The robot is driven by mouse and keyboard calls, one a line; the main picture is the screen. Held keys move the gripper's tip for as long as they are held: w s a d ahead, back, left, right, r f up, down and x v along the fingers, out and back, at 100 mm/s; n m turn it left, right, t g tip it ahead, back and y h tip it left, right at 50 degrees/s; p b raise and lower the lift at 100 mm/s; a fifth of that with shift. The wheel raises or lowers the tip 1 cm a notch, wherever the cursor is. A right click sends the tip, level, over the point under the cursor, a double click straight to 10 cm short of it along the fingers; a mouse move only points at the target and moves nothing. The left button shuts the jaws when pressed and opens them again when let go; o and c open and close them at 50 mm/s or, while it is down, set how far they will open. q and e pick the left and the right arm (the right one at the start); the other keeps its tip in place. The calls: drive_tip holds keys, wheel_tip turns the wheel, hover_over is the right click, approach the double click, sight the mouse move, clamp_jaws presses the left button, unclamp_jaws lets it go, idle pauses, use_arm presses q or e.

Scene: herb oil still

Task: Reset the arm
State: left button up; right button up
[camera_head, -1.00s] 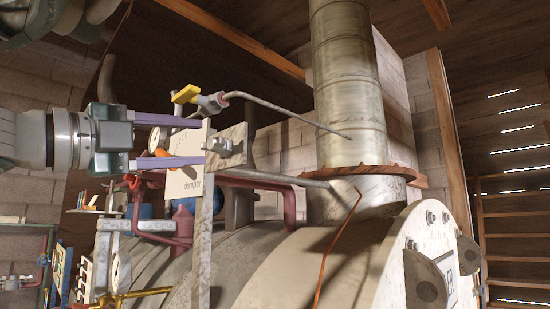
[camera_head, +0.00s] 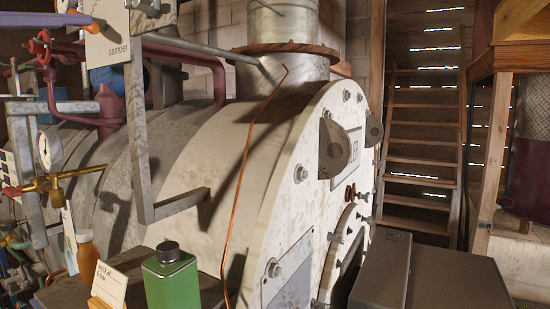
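My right gripper is not in view.
The large pale boiler (camera_head: 255,150) fills the middle, with a copper tube (camera_head: 245,165) along it. A green bottle (camera_head: 171,280) and an amber bottle (camera_head: 88,258) stand at the front left. A grey box (camera_head: 425,275) is front right, and wooden stairs (camera_head: 420,145) stand behind.

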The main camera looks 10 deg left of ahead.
use_arm(q)
drive_tip(key=s+d+f+n+g+y+p, duration=0.1)
drive_tip(key=s+f+n+g+y+p, duration=0.1)
drive_tip(key=f+n, duration=0.45)
drive_tip(key=s+d+f+n+g+y+p, duration=0.1)
drive_tip(key=s+d+f+n+g+y, duration=0.15)
drive_tip(key=f, duration=0.65)
drive_tip(key=s+d+f+n+g+y+p, duration=0.1)
drive_tip(key=f+n+y+p, duration=0.15)
drive_tip(key=f+n, duration=0.4)
drive_tip(key=s+d+f+n+g+p, duration=0.1)
drive_tip(key=s+d+f+g, duration=0.1)
drive_tip(key=s, duration=0.5)
drive_tip(key=s+d+f+n+g, duration=0.1)
drive_tip(key=s+f+n+g, duration=0.1)
drive_tip(key=s+f+g, duration=0.2)
drive_tip(key=s+d+f+n+g+p, duration=0.1)
drive_tip(key=s+d+f+n+g, duration=0.1)
drive_tip(key=s+f, duration=0.4)
drive_tip(key=s+g, duration=0.1)
drive_tip(key=s, duration=0.3)
drive_tip(key=shift+d+y+p, duration=0.3)
drive_tip(key=shift+d, duration=0.05)
drive_tip(key=shift+n+g, duration=0.25)
drive_tip(key=shift+c, duration=0.3)
